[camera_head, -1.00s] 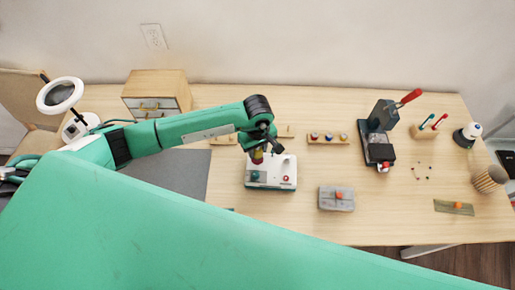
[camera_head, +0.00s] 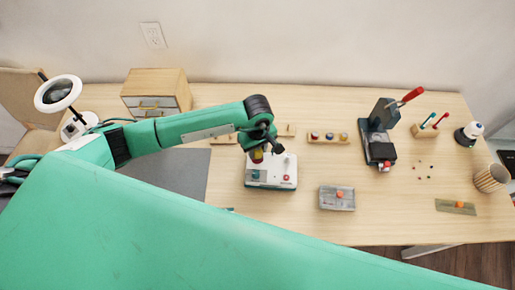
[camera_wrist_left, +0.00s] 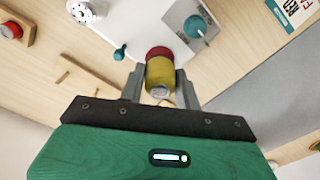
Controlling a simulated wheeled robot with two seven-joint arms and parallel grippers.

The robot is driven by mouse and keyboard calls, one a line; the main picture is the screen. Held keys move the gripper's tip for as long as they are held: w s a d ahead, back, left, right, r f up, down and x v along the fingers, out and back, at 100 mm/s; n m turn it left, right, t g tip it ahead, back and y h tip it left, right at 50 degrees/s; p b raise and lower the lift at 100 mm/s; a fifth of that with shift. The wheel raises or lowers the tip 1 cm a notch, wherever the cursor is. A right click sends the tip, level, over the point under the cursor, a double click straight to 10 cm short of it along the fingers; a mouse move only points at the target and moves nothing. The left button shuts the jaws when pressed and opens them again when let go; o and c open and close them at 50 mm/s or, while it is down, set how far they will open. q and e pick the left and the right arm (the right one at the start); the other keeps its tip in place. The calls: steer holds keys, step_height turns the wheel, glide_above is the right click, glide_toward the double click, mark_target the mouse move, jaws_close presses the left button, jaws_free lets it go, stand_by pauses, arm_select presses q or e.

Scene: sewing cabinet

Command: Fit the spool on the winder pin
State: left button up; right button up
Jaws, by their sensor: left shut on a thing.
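My left gripper (camera_head: 262,150) is over the white winder (camera_head: 270,184) in the head view. In the left wrist view its two fingers (camera_wrist_left: 160,90) are shut on the sides of a yellow spool (camera_wrist_left: 160,76) with a dark red end. The red end points at the winder's white top (camera_wrist_left: 140,22); I cannot tell whether it touches. The spool shows only partly in the head view (camera_head: 257,157). I cannot make out the winder pin under the spool. A teal knob (camera_wrist_left: 195,26) sits on the winder's grey plate. My right gripper is out of view.
A wooden rack (camera_head: 328,138) with several small spools stands behind and right of the winder. A black press (camera_head: 378,140) stands farther right. A grey mat (camera_head: 180,172) lies left.

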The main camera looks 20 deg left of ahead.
arm_select(q)
steer(key=shift+f+b, duration=0.6)
steer(key=shift+b, duration=0.1)
stand_by(0.8)
steer(key=shift+f+b, duration=0.55)
steer(key=shift+b, duration=0.25)
stand_by(0.8)
steer(key=o, duration=1)
steer(key=shift+o, duration=0.2)
step_height(320, 180, up, 14)
steer(key=b, duration=0.3)
steer(key=shift+f, duration=0.1)
